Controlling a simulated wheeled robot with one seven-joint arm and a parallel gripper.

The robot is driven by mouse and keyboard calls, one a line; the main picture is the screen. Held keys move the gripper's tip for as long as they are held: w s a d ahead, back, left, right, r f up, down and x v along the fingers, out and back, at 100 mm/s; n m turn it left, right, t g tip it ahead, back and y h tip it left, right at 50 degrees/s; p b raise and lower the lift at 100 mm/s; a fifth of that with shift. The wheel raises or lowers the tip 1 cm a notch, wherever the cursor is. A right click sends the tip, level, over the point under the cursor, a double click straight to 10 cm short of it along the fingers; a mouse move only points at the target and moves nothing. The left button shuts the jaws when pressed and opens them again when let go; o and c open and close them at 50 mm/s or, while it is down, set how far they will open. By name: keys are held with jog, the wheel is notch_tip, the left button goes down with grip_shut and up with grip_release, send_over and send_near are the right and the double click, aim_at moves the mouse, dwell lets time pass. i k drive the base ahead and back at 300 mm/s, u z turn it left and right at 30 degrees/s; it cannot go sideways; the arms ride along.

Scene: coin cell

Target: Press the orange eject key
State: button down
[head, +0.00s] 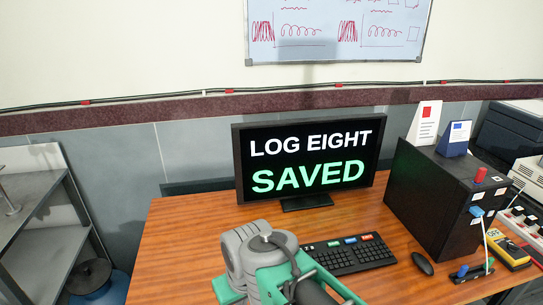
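A black keyboard (352,259) lies on the wooden desk in front of the monitor. Along its top edge are a green key (334,243), a blue key (350,240) and a red-orange key (367,237). The red-orange one, at the right end, is the only one near orange; its label is too small to read. My grey and green arm rises from the bottom of the view, left of the keyboard, and covers its near left part. My gripper's fingers do not show.
The monitor (309,200) reads "LOG EIGHT SAVED". A mouse (422,263) lies right of the keyboard. A black box (431,200) with cards, a red knob and a blue plug stands further right, near a yellow meter (510,248). The desk (185,245) is clear on the left.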

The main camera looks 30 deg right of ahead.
aim_at(367, 238)
jog(key=z, duration=0.75)
jog(key=k, duration=0.25)
jog(key=z, duration=0.85)
